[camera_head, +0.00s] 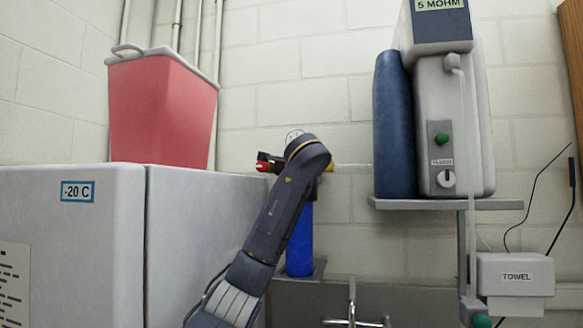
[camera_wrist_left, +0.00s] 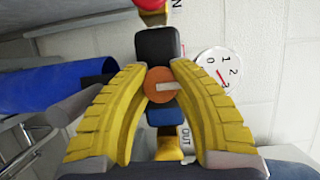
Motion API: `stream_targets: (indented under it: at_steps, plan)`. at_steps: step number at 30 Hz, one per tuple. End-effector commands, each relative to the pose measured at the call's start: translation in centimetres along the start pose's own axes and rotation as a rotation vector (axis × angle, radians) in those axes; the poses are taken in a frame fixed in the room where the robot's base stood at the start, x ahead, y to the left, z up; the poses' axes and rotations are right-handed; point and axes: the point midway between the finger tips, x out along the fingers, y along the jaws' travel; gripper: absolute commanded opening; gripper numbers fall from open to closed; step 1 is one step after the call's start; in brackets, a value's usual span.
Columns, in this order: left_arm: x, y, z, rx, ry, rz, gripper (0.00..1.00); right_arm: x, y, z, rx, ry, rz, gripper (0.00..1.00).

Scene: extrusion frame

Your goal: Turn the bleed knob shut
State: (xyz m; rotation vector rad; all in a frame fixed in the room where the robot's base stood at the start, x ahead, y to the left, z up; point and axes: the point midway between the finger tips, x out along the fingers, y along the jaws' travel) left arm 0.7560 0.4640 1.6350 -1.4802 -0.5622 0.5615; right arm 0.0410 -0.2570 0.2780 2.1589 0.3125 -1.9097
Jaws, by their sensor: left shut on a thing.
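The bleed knob appears in the left wrist view as a round orange knob (camera_wrist_left: 160,90) with a pale pointer bar, on a dark valve body (camera_wrist_left: 157,45). My left gripper (camera_wrist_left: 161,78) has its yellow fingers on either side of the knob, shut on it. The pointer bar lies roughly crosswise, pointing right in that view. In the head view my left arm reaches up to the filter assembly at the wall and hides the knob and fingertips. A red part (camera_head: 263,167) shows left of the arm. My right gripper is in neither view.
A gauge (camera_wrist_left: 218,70) sits close beside the right finger, its red needle near 3. A blue cylinder (camera_head: 299,240) stands below the assembly. A freezer (camera_head: 70,225) bearing a red bin (camera_head: 162,110) is left; a shelf (camera_head: 440,204) with a water unit is right.

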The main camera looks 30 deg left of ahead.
Motion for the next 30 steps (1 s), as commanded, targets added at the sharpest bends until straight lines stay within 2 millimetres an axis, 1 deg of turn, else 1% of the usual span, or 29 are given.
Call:
stream_targets:
  at_steps: [1,2,9,10,17,20,23,30]
  plan:
    - [0.1,0.2,0.1,0.004,-0.004,0.004,0.0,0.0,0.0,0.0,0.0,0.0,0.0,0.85]
    - [0.1,0.2,0.1,0.004,-0.004,0.004,0.27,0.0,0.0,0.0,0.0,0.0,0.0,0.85]
    - [0.1,0.1,0.1,0.001,-0.002,0.002,0.55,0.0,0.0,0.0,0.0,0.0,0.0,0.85]
    - [0.1,0.1,0.1,0.001,-0.002,0.002,0.57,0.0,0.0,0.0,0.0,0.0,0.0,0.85]
    - [0.0,0.0,0.0,0.0,-0.001,0.001,0.57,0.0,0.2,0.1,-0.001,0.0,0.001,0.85]
    - [-0.4,0.0,-0.1,0.0,0.0,0.0,0.57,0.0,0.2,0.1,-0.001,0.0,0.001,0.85]
    - [-1.4,0.0,-0.1,0.0,0.002,0.0,0.57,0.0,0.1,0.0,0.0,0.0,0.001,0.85]
    - [-5.4,0.0,-0.2,-0.001,0.004,-0.001,0.57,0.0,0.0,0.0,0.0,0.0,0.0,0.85]
